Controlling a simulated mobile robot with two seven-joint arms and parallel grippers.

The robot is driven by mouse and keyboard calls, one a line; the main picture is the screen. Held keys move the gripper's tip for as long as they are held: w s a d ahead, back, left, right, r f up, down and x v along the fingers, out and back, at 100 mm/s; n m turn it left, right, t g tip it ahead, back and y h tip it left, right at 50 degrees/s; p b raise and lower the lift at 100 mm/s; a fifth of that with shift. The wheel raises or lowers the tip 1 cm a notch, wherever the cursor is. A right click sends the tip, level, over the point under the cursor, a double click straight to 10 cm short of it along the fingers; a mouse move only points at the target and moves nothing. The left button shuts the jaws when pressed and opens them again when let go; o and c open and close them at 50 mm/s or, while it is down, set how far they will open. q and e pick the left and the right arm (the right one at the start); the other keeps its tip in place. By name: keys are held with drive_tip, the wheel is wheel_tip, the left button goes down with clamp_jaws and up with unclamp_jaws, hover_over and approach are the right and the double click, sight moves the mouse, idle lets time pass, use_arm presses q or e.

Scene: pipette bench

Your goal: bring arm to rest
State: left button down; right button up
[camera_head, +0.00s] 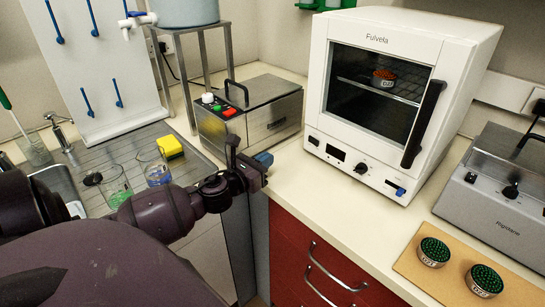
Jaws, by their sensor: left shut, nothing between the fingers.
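My left arm comes in from the lower left and reaches over the front of the sink area. Its dark gripper (250,172) is shut and empty. It is in front of the steel water bath (272,122) and hides part of its lower front. A small blue part (263,159) shows right beside the gripper; I cannot tell what it belongs to. My right gripper is not in view.
A white oven (398,160) holds a red-topped tin (384,78). A grey appliance (498,205) stands right, behind a board (450,281) with two green-topped tins. Glass beakers (116,186) and a yellow sponge (169,148) are left. The counter before the oven is clear.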

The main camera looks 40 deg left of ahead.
use_arm(q)
drive_tip(key=shift+s, duration=0.1)
idle(0.6)
drive_tip(key=s+d+f+n+g+y, duration=0.2)
drive_tip(key=s+f+n+g+y, duration=0.25)
drive_tip(key=n, duration=0.65)
drive_tip(key=s+d+f+n+g+y, duration=0.1)
drive_tip(key=s+d+f+n+g, duration=0.15)
drive_tip(key=s+f+n, duration=0.45)
drive_tip(key=s+d+f+n+g+h, duration=0.1)
drive_tip(key=s+d+n+g+h, duration=0.25)
drive_tip(key=s+d+n, duration=0.4)
drive_tip(key=s+d+f+n+g+h, duration=0.15)
drive_tip(key=s+d+n+g, duration=0.3)
drive_tip(key=s+n, duration=0.5)
drive_tip(key=w+f+t, duration=0.8)
drive_tip(key=shift+w+a+f+h, duration=0.25)
drive_tip(key=shift+a+h, duration=0.1)
